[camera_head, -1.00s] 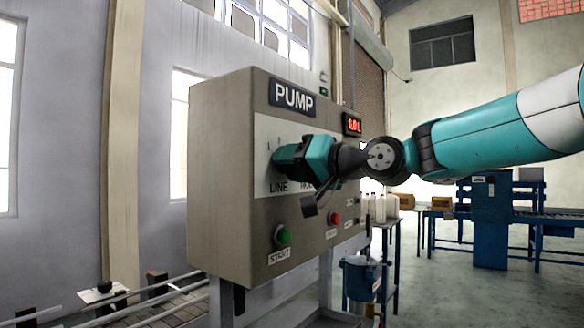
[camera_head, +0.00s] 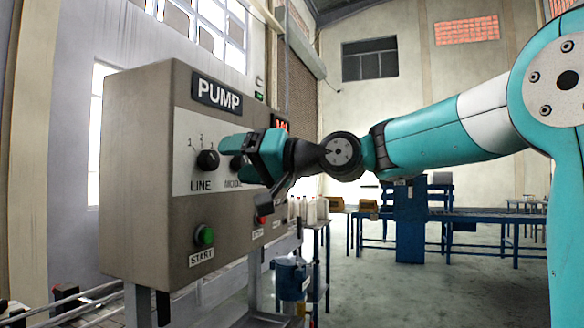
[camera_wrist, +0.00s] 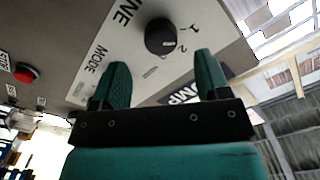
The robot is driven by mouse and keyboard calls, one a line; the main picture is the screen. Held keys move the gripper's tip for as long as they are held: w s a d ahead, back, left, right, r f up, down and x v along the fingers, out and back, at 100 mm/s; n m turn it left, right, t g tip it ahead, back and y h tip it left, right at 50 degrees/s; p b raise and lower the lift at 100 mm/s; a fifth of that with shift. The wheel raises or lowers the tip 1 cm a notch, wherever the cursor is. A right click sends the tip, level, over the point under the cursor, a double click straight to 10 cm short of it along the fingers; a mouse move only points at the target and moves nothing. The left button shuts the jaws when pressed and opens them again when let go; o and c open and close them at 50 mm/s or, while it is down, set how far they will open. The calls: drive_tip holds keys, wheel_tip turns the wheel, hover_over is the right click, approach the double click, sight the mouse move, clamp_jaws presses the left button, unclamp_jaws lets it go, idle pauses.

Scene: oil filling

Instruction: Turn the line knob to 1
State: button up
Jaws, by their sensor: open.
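The black LINE knob (camera_head: 208,160) is on the white panel of the grey PUMP box (camera_head: 148,230), with 1, 2 and 3 around it. It also shows in the wrist view (camera_wrist: 160,37), its pale mark seeming to point near the 2. My gripper (camera_head: 245,155) is to the right of this knob, in front of the MODE area, and mostly hides the MODE knob. In the wrist view my gripper (camera_wrist: 161,72) is open and empty, its fingers spread. The LINE knob is beyond the fingertips, between their directions and apart from both.
The green START button (camera_head: 204,235) is below the LINE knob, and a red button (camera_wrist: 25,73) is at the left of the wrist view. A blue container (camera_head: 291,276) stands beside the box. Blue tables (camera_head: 410,215) stand behind. The floor at right is clear.

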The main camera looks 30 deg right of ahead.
drive_tip(key=b+v, duration=0.2)
drive_tip(key=v, duration=0.9)
drive_tip(key=shift+s+d, duration=0.15)
drive_tip(key=shift+s, duration=0.1)
drive_tip(key=s+a+f+n+g+h+p, duration=0.3)
drive_tip(key=a+f+g, duration=0.5)
drive_tip(key=a+f, duration=0.65)
drive_tip(key=s+f+n+g+h+p, duration=0.2)
drive_tip(key=s+f+g, duration=0.4)
drive_tip(key=s+f, duration=0.6)
drive_tip(key=shift+s+f+n+h+p, duration=0.35)
drive_tip(key=shift+s+n+h, duration=0.25)
drive_tip(key=shift+s+n, duration=0.45)
drive_tip(key=shift+f+n+g, duration=0.25)
drive_tip(key=shift+g, duration=0.05)
drive_tip(key=shift+c, duration=0.2)
